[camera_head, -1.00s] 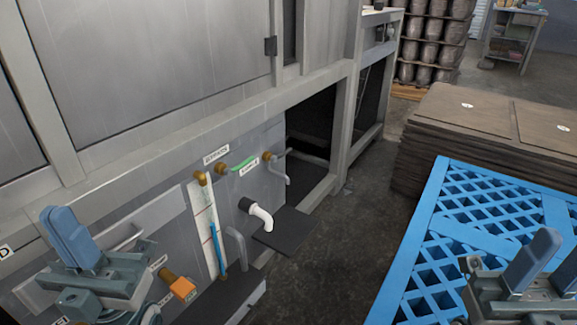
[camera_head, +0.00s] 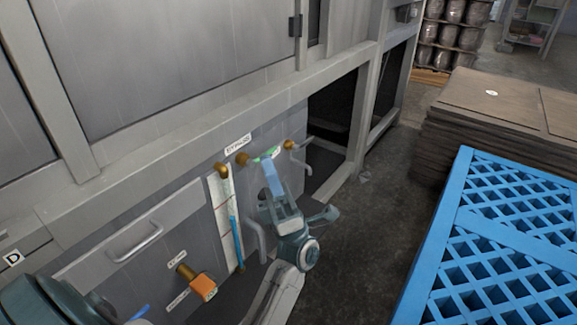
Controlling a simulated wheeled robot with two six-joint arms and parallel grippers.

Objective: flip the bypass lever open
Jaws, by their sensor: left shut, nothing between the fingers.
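The bypass lever (camera_head: 264,156) is a small green handle running right from a brass valve (camera_head: 243,159) on the grey machine panel, below the BYPASS label (camera_head: 238,144). My left gripper (camera_head: 269,167) is shut and empty. Its blue fingers point up at the panel, and their tips overlap the lever's lower edge in the picture. I cannot tell whether they touch it. The fingers hide part of the lever and the area below it. My right gripper is out of view.
A sight gauge with a blue column (camera_head: 235,235) stands left of my gripper. An orange-handled valve (camera_head: 203,288) is lower left, below a bar handle (camera_head: 138,243). Another brass fitting (camera_head: 289,145) sits right of the lever. A blue lattice pallet (camera_head: 455,245) is at right, with floor between.

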